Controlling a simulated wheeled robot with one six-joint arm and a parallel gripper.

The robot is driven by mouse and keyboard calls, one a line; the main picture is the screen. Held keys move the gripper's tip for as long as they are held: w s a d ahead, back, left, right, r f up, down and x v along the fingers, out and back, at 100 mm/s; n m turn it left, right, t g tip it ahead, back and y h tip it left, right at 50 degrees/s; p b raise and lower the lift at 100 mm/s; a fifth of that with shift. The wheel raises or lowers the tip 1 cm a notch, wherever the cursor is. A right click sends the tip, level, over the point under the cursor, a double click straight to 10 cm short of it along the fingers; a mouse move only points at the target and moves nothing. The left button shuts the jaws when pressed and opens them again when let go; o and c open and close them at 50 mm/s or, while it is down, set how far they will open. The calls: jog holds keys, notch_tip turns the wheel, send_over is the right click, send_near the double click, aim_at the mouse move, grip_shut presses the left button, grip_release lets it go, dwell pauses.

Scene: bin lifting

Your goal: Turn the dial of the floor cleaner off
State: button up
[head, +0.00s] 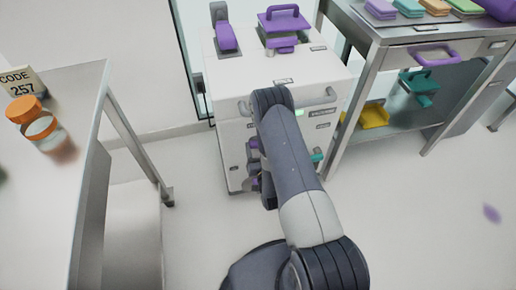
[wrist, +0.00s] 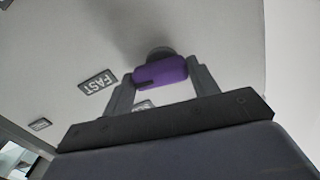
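The white cabinet (head: 232,78) stands at the back centre in the head view, and its front panel (wrist: 215,35) fills much of the wrist view. A purple dial (wrist: 160,71) on a dark round base sits on that panel. A label reading FAST (wrist: 98,82) is left of the dial, and another label (wrist: 143,104) is partly hidden below it. My gripper (wrist: 160,75) has its fingers apart, one at each end of the dial. I cannot tell whether they touch it. In the head view my arm hides most of the gripper and dial.
A steel table (head: 70,85) with orange-lidded jars (head: 25,108) is at the left. A steel bench (head: 385,32) stands close at the cabinet's right, with a yellow tray (head: 374,116) on its lower shelf. Open floor (head: 400,215) lies at the right.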

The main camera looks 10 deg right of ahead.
jog(key=c, duration=0.4)
jog(key=shift+n+b, duration=0.3)
jog(key=shift+b, duration=0.05)
jog(key=n+b, duration=0.3)
jog(key=shift+f+n+b, duration=0.15)
jog(key=shift+n+b, duration=0.15)
jog(key=n+b, duration=0.5)
jog(key=shift+a+n, duration=0.1)
jog(key=shift+n, duration=0.2)
jog(key=n+b, duration=0.5)
jog(key=b, duration=0.1)
jog(key=shift+a, duration=0.1)
jog(key=n+b, duration=0.4)
jog(key=n, duration=0.1)
jog(key=shift+a+r, duration=0.1)
jog(key=shift+r, duration=0.2)
